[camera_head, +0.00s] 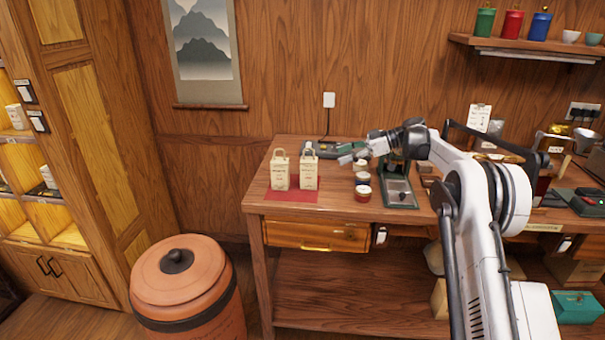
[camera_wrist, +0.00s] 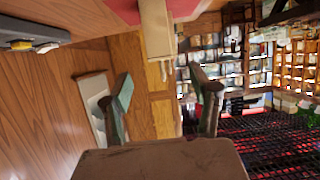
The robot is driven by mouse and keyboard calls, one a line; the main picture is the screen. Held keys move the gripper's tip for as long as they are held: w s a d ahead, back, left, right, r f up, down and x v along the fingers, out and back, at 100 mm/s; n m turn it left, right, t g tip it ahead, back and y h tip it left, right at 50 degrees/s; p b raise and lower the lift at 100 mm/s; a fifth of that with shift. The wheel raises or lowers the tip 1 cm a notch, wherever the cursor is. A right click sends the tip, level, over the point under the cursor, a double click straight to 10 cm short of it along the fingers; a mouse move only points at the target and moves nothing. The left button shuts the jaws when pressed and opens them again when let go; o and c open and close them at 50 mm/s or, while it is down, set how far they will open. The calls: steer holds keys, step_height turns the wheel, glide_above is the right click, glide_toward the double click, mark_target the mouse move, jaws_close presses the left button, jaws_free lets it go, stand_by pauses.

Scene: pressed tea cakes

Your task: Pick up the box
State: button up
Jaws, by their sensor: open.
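My gripper (camera_head: 352,154) is open and empty above the table, right of two cream paper bags with handles. The left bag (camera_head: 280,172) and the right bag (camera_head: 309,171) stand upright on a red mat (camera_head: 291,195). In the wrist view, my gripper (camera_wrist: 164,92) has its fingers spread apart, and one pale bag (camera_wrist: 156,28) shows beyond them at the top. A teal box (camera_head: 576,306) sits low at the right. A brown carton (camera_head: 439,299) is partly hidden behind my arm on the lower shelf. I cannot tell which one the task calls the box.
Small round tins (camera_head: 362,192) stand on the wooden table (camera_head: 262,203) just right of the bags. A green-framed device (camera_head: 399,190) is beside them. A large terracotta bin (camera_head: 180,270) stands left of the table. A wall shelf (camera_head: 530,47) is at upper right.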

mark_target(308, 160)
steer(key=x, duration=1.3)
steer(key=shift+w+f, duration=0.1)
steer(key=shift+f, duration=0.25)
steer(key=shift+d, duration=0.1)
steer(key=c, duration=1.2)
steer(key=shift+c, duration=0.2)
steer(key=shift+r, duration=0.1)
steer(key=shift+r, duration=0.45)
step_height(308, 160, up, 3)
steer(key=shift+r, duration=0.2)
steer(key=s+a+r, duration=0.4)
steer(key=s+r, duration=0.2)
steer(key=s, duration=0.5)
steer(key=shift+r, duration=0.3)
